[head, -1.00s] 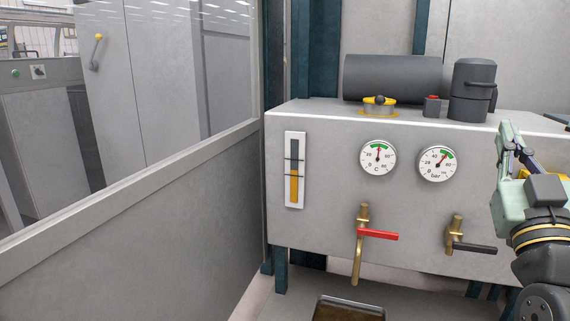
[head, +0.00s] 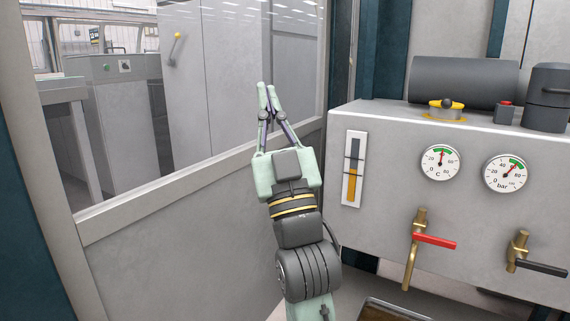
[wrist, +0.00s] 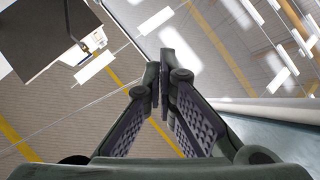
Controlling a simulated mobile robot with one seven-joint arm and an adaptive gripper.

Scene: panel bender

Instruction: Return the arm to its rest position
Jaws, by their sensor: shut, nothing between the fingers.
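My gripper (head: 266,92) is in the middle of the head view, pointing up, with its fingertips together. It is empty and stands in front of the glass panel, left of the grey hydraulic unit (head: 385,270). In the wrist view my gripper (wrist: 158,75) also shows its fingers meeting at the tips, with nothing between them. My arm rises from the bottom edge of the head view.
The unit carries a level gauge (head: 353,169), two dials, a red-handled valve (head: 434,241) and a black-handled valve (head: 540,267). A dark tray (head: 395,312) lies below. A framed glass partition (head: 190,215) stands to the left.

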